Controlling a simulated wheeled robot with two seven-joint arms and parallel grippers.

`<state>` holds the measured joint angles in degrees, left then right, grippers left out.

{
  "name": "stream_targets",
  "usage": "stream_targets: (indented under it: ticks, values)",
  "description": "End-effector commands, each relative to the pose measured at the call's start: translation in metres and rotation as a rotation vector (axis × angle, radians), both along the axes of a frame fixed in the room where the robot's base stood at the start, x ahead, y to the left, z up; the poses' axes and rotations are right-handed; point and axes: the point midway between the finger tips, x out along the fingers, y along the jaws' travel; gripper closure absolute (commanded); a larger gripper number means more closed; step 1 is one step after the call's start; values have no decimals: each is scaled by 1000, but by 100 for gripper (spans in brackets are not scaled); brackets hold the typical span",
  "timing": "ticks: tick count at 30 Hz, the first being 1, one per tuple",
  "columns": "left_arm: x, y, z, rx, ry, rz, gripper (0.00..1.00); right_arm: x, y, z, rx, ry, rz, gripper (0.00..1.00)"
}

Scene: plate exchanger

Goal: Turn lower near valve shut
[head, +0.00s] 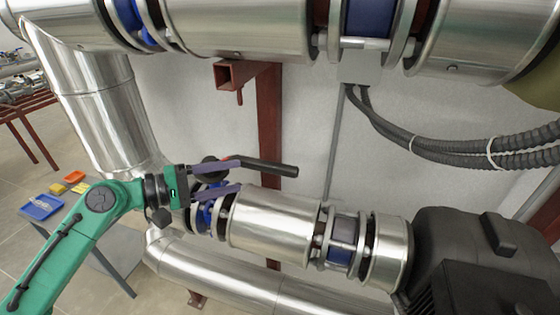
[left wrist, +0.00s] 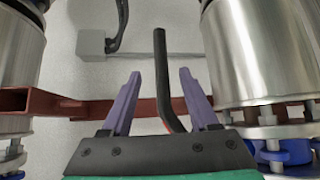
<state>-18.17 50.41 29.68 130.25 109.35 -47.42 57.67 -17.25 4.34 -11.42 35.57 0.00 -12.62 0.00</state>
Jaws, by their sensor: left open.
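The lower near valve has a blue body (head: 206,214) between metal flanges on the lower pipe. Its black lever handle (head: 268,167), red near its base, points to the right and slightly away. My left gripper (head: 239,175), with two purple fingers, is open beside the lever's inner part, over the valve. In the left wrist view the lever (left wrist: 161,70) stands between the two spread fingers of the gripper (left wrist: 160,73), with a gap on each side. I cannot tell how deep the lever lies between them. My right gripper is not in view.
A thick upper pipe (head: 235,28) runs across the top. A red bracket (head: 237,73) and post stand behind the lever. Black cables (head: 430,142) hang at the right, above a dark motor (head: 470,250). A table with a blue tray (head: 42,207) stands at the left.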

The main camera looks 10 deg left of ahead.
Motion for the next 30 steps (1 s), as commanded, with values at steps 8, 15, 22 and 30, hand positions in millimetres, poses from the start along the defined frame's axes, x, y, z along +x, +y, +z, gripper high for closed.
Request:
stream_targets:
  ticks: [8, 15, 22, 30]
  values:
    - [37, -41, -1, 0, -4, 1, 39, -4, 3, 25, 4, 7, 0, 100]
    - [67, -74, -7, -5, -4, 5, 39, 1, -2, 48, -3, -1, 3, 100]
    - [76, -86, -15, 1, -2, 3, 39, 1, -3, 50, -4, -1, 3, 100]
    - [75, -86, -16, 0, -1, 3, 85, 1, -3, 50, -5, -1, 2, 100]
